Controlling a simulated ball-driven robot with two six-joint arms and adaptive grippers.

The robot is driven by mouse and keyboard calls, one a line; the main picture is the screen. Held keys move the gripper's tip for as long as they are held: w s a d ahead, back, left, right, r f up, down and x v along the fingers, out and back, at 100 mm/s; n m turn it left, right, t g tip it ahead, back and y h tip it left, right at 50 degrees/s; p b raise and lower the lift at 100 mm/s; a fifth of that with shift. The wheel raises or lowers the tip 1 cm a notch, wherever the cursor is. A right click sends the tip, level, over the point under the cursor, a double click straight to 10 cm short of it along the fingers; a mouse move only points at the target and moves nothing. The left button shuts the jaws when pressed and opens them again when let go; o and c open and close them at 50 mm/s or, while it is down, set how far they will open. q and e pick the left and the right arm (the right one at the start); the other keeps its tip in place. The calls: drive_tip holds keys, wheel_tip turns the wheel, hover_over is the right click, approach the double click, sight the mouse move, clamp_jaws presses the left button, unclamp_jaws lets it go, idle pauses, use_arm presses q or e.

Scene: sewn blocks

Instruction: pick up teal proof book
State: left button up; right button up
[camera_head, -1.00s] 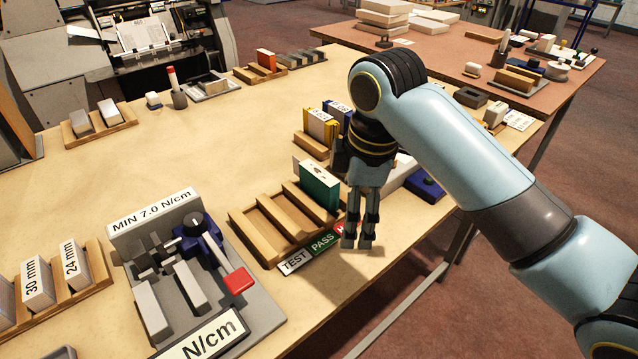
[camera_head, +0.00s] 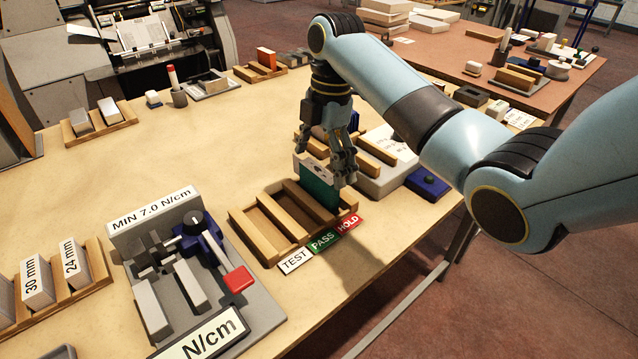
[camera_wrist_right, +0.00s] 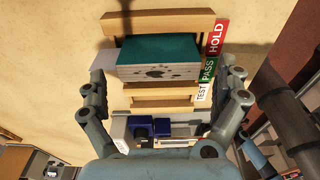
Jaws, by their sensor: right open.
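The teal proof book (camera_head: 318,188) stands upright in a wooden slotted rack (camera_head: 262,240), toward the rack's right end. In the right wrist view the teal book (camera_wrist_right: 158,49) shows its teal cover and a pale edge with dark marks. My right gripper (camera_head: 340,178) is open and hangs over the book's right, far end. In the right wrist view my open right gripper (camera_wrist_right: 166,74) has one finger on each side of the book, with gaps visible. Contact with the book cannot be told. My left gripper is not in view.
TEST (camera_head: 294,261), PASS (camera_head: 322,242) and HOLD (camera_head: 349,223) labels line the rack's front. A grey test fixture (camera_head: 250,310) stands at left. A pale box (camera_head: 385,183) and blue button box (camera_head: 428,183) are at right. The table's middle is clear.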

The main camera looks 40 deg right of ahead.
sight(320, 170)
drive_tip(key=f, duration=0.4)
drive_tip(key=shift+a, duration=0.25)
drive_tip(key=c, duration=1)
drive_tip(key=shift+o, duration=0.2)
drive_tip(key=shift+w, duration=0.1)
